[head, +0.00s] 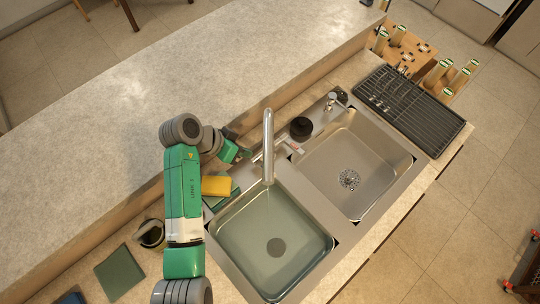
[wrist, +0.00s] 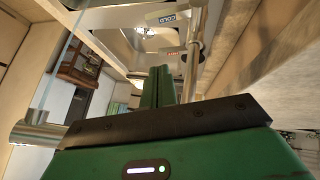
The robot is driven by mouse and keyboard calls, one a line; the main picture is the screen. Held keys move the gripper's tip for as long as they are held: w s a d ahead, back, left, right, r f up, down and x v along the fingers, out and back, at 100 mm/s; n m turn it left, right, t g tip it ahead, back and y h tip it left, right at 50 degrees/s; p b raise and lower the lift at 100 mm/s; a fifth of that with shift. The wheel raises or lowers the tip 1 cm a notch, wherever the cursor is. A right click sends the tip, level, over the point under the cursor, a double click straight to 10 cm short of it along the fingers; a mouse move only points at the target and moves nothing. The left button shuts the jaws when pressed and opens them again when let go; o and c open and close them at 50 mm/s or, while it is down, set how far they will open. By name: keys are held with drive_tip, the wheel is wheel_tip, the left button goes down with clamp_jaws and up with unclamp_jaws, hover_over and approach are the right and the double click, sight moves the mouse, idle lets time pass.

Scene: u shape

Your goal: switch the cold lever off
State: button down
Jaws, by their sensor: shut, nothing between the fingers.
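The cold lever (wrist: 167,18) shows in the wrist view as a flat pale tab marked COLD, near the top. A second tab marked HOT (wrist: 173,53) sits below it, nearer my fingertips. The upright faucet post (wrist: 195,50) stands just right of both tabs. In the head view the chrome faucet (head: 268,145) rises behind the sink, with its spout over the left basin. My gripper (head: 246,154) is shut and empty, just left of the faucet's base. In the wrist view its green fingers (wrist: 160,72) point toward the tabs. Contact with either lever cannot be told.
The left basin (head: 250,285) holds clear water; the right basin (head: 380,155) looks empty. A yellow sponge (head: 216,186) lies close below my gripper. A black round object (head: 300,128) stands right of the faucet. A raised counter ledge (head: 100,120) runs behind the sink. A dark drying rack (head: 430,115) is farther right.

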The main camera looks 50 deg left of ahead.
drive_tip(key=x, duration=0.9)
drive_tip(key=shift+w+f, duration=0.15)
drive_tip(key=shift+f, duration=0.1)
drive_tip(key=f, duration=0.1)
drive_tip(key=d+f+p, duration=0.1)
drive_tip(key=f, duration=0.1)
drive_tip(key=shift+s+d+f, duration=0.1)
drive_tip(key=shift+s+f, duration=0.05)
drive_tip(key=shift+s, duration=0.05)
drive_tip(key=shift+f, duration=0.4)
